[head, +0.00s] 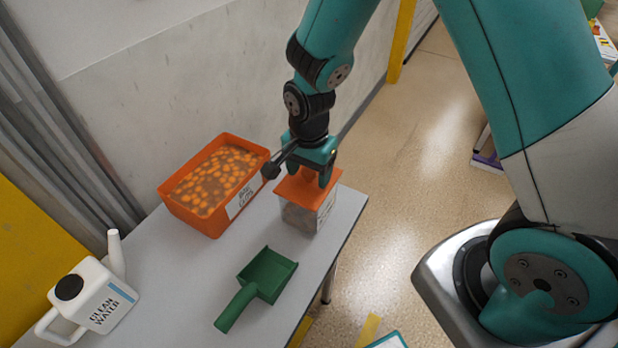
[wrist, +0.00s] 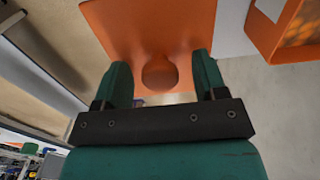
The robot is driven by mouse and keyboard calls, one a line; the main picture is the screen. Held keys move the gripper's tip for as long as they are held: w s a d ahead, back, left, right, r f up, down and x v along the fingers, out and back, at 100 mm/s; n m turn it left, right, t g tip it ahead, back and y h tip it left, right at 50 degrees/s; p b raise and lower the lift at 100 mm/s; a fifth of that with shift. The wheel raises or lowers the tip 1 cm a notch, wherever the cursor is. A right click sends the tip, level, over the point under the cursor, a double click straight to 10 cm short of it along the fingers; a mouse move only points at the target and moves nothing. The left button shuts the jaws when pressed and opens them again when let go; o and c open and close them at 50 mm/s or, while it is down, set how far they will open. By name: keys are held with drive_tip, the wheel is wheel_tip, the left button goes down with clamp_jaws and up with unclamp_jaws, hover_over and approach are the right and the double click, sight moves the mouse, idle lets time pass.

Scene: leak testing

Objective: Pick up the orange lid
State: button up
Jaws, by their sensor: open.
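The orange lid (head: 294,188) sits on top of a clear box (head: 298,216) with a white label, near the right edge of the table. My gripper (head: 310,176) is directly above the lid, pointing down. In the wrist view the lid (wrist: 120,25) fills the upper middle, and its round orange knob (wrist: 160,72) lies between the two green fingers of my gripper (wrist: 161,78). The fingers are apart, with a gap on each side of the knob. In the head view my gripper hides the knob and part of the lid.
An orange bin (head: 174,206) of brown and orange pieces stands close by on the left. A green scoop (head: 262,278) lies in front on the grey table (head: 185,290). A white water can (head: 92,296) stands at the front left. A wall runs behind the table.

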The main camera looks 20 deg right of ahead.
drive_tip(key=shift+f, duration=0.2)
drive_tip(key=c, duration=1)
drive_tip(key=shift+r, duration=0.1)
